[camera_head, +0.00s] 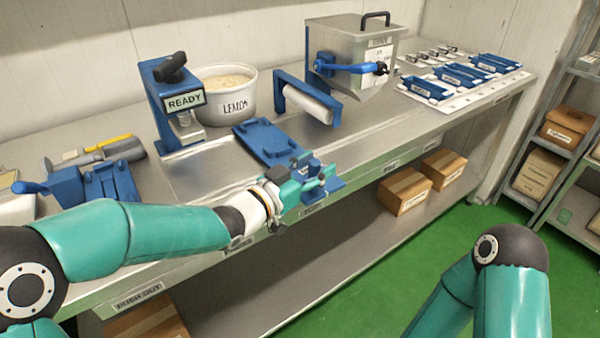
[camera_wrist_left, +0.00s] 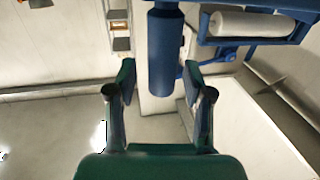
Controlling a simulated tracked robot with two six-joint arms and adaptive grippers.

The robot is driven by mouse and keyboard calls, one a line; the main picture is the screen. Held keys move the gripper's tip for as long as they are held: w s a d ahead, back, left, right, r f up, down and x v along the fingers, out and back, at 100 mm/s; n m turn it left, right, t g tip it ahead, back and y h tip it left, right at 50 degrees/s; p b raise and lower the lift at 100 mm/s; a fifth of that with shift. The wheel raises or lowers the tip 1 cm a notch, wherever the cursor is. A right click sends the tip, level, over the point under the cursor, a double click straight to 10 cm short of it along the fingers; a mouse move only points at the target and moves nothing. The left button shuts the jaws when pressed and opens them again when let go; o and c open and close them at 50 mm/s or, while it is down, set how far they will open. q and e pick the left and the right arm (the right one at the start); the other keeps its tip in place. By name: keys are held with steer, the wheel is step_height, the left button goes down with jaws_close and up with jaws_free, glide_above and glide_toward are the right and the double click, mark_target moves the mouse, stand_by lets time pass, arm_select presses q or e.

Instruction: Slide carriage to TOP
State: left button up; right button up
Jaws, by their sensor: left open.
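A blue flat carriage-like plate (camera_head: 268,140) lies on the steel bench in front of the bucket. A smaller blue part (camera_head: 328,182) sits at the bench's front edge, partly hidden by my left gripper (camera_head: 308,180). In the left wrist view, a blue cylindrical handle (camera_wrist_left: 165,55) appears between the open fingers of my left gripper (camera_wrist_left: 160,85). The fingers look apart from it; I cannot tell how deep it sits between them. A label under the gripper is too small to read surely. My right arm shows at lower right, its gripper out of view.
A blue press marked READY (camera_head: 180,100), a LEMON bucket (camera_head: 225,95) and a white roller in a blue frame (camera_head: 308,102) stand behind. Cartons (camera_head: 405,190) sit on the lower shelf.

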arm_select(q)
steer(key=v, duration=1.2)
arm_select(e)
steer(key=shift+w, duration=0.1)
arm_select(q)
steer(key=shift+f, duration=0.15)
